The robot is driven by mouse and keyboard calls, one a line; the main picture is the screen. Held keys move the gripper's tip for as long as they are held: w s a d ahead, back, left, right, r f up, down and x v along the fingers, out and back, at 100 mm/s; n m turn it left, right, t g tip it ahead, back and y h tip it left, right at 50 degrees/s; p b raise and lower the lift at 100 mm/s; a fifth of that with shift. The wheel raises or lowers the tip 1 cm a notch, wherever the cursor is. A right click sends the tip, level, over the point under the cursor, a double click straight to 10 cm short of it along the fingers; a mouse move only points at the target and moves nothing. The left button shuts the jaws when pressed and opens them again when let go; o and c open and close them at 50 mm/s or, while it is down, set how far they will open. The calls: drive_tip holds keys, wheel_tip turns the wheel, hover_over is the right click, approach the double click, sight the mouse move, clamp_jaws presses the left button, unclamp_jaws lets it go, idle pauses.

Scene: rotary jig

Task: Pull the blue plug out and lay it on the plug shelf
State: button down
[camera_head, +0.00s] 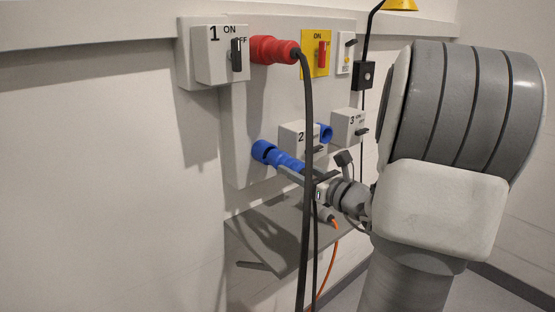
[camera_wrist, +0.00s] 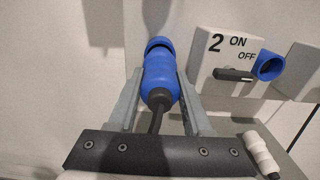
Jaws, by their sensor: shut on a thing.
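The blue plug (camera_wrist: 158,80) lies between the two fingers of my gripper (camera_wrist: 160,92) in the wrist view, and the gripper is shut on it. Its dark cable runs back between the fingers. The plug's front is in line with a blue socket (camera_head: 262,151) on the panel, with a dark band between them in the wrist view; I cannot tell how deep it sits. In the head view my gripper (camera_head: 290,170) reaches the plug (camera_head: 287,161) from the right. The grey plug shelf (camera_head: 272,236) is below the panel.
Switch box 2 (camera_wrist: 225,62), with its own blue outlet (camera_wrist: 270,66), is right of the plug. A red plug (camera_head: 272,50) with a thick black cable (camera_head: 307,130) hangs in front of the panel, near my gripper. A pale plug with an orange cable (camera_head: 335,250) is near the shelf.

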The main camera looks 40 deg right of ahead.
sight(307, 174)
drive_tip(key=shift+s+d, duration=0.1)
drive_tip(key=shift+s, duration=1.55)
